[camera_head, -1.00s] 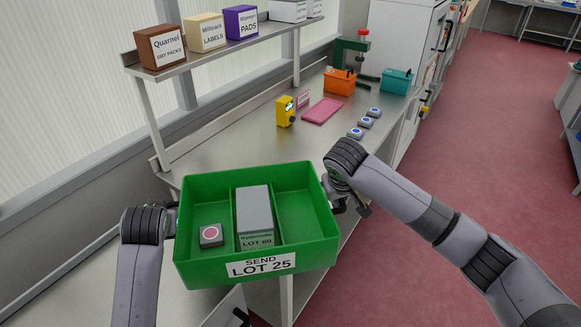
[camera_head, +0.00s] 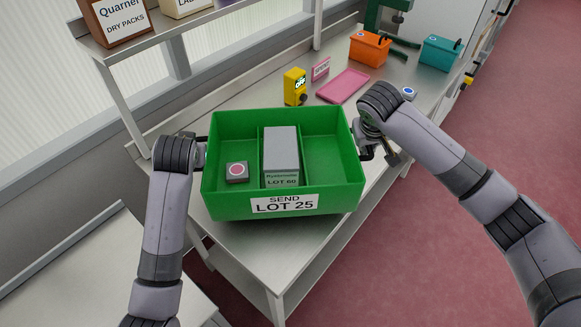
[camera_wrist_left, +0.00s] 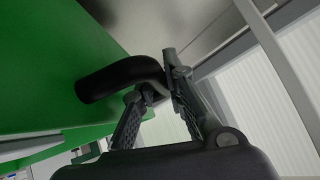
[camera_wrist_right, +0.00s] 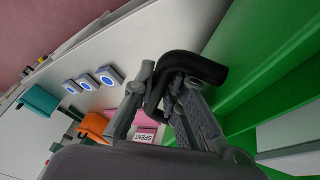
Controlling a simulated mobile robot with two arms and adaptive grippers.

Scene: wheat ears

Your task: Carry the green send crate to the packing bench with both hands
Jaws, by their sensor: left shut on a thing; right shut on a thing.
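The green send crate (camera_head: 232,205) is held level between my two arms, its label reading SEND LOT 25. It appears over the near end of the metal bench (camera_head: 265,245); I cannot tell whether it touches the top. In it are a grey box (camera_head: 281,150) marked LOT 60 in the middle compartment and a small grey block with a red-ringed disc (camera_head: 237,172) in the left one. The right compartment is empty. My left gripper (camera_wrist_left: 155,92) is shut on the crate's black left handle (camera_wrist_left: 110,78). My right gripper (camera_wrist_right: 165,90) is shut on the black right handle (camera_wrist_right: 200,66).
Behind the crate on the bench are a yellow device (camera_head: 295,88), a pink tray (camera_head: 343,86), a pink sign (camera_head: 320,69), an orange bin (camera_head: 369,48) and a teal bin (camera_head: 440,52). A shelf (camera_head: 170,27) with boxes runs along the back left.

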